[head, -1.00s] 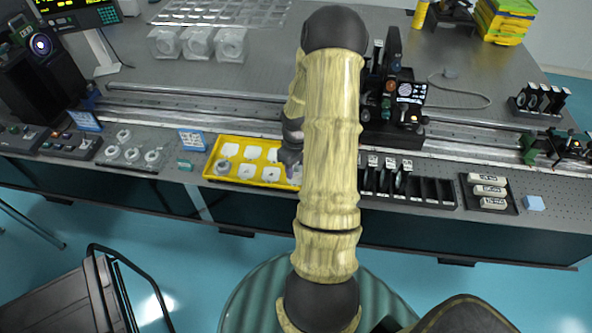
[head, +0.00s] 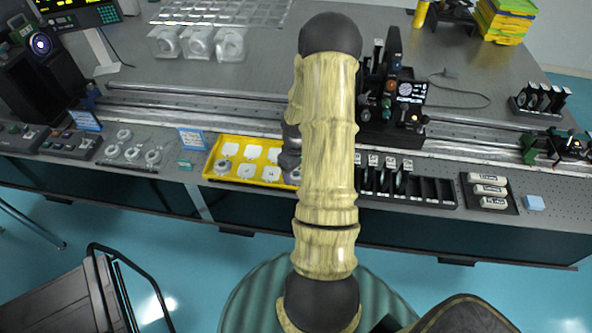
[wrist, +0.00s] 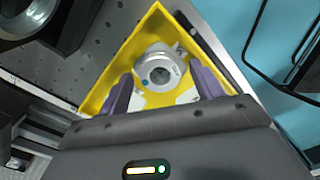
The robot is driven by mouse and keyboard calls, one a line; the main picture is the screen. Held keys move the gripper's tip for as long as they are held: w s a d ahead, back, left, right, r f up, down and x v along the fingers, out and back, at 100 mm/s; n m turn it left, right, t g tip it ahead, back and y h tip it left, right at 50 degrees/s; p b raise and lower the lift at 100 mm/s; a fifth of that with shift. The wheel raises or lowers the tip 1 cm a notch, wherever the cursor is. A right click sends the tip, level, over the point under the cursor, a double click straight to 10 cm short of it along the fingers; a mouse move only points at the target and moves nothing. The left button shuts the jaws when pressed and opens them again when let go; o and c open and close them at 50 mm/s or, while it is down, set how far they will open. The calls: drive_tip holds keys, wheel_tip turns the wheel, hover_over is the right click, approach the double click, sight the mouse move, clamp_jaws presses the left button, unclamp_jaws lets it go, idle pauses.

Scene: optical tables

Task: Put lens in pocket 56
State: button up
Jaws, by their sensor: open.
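A lens in a round silver mount (wrist: 158,70) sits in a corner of the yellow tray in the wrist view. My gripper (wrist: 160,92) is open, with its two purple-grey fingers apart on either side of the near part of the lens; I cannot tell whether they touch it. In the head view the yellow tray (head: 232,183) has several white pockets, with a round mount (head: 222,166) at its left end. My arm hides the tray's right end and most of my gripper. The pocket numbers are too small to read, so I cannot pick out pocket 56.
A black slotted rack (head: 430,190) stands right of my arm, with a tray of white labelled cylinders (head: 489,190) beyond it. Loose ring mounts (head: 132,153) lie to the left. Optical rails (head: 200,101) and a dark optics assembly (head: 395,110) are behind the tray.

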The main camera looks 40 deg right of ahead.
wheel_tip(320, 180, up, 12)
idle(0.5)
drive_tip(key=shift+r, duration=0.1)
idle(0.5)
drive_tip(key=s+a+r+t, duration=0.1)
drive_tip(key=s+a+r, duration=0.2)
drive_tip(key=a, duration=0.9)
drive_tip(key=s+a+r+m+t, duration=0.1)
drive_tip(key=s+a+r, duration=0.3)
drive_tip(key=a, duration=0.9)
drive_tip(key=shift+a+r+t, duration=0.3)
drive_tip(key=shift+r, duration=0.45)
drive_tip(key=shift+s, duration=0.1)
drive_tip(key=shift+c, duration=0.5)
